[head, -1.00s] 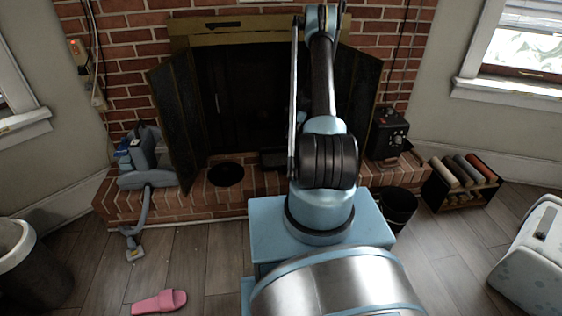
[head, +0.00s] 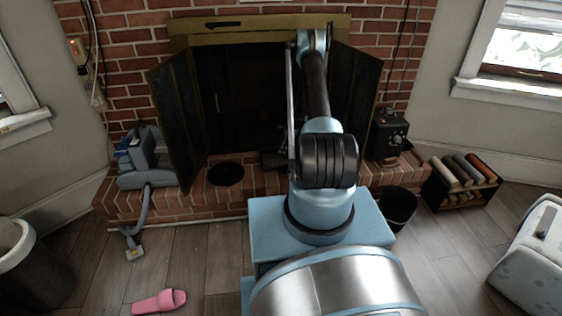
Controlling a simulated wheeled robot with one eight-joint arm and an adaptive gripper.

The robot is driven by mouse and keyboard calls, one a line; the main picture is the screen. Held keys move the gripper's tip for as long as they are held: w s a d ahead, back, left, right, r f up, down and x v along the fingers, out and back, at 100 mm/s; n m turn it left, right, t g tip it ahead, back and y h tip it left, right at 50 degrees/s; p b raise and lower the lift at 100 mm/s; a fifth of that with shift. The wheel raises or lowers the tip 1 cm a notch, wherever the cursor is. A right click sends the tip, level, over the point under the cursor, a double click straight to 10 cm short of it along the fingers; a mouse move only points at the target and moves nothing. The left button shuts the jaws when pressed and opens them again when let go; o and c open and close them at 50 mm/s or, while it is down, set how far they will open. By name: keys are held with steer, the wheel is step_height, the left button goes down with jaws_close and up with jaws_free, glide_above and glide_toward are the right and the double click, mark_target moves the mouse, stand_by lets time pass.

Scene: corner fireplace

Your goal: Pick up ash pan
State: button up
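A dark, low, tray-like thing (head: 272,166), perhaps the ash pan, lies at the front of the firebox opening, on or just behind the brick hearth. It is small, dark and partly hidden by my arm. A dark shape (head: 274,156) at its top, just left of my arm, looks like my gripper reaching down to it. I cannot tell whether they touch or whether the fingers are open or shut. A round, flat black dish (head: 226,174) lies on the hearth to the left of it.
The fireplace's black doors stand open, left (head: 176,118) and right (head: 358,95). A grey-blue vacuum-like machine (head: 148,165) sits on the hearth's left end, and a black box with knobs (head: 387,135) on its right. A black bucket (head: 398,207) and pink slipper (head: 160,302) are on the floor.

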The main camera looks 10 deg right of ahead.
mark_target(281, 158)
steer(key=shift+x, duration=1.4)
steer(key=shift+f, duration=0.25)
steer(key=shift+c, duration=0.6)
jaws_close()
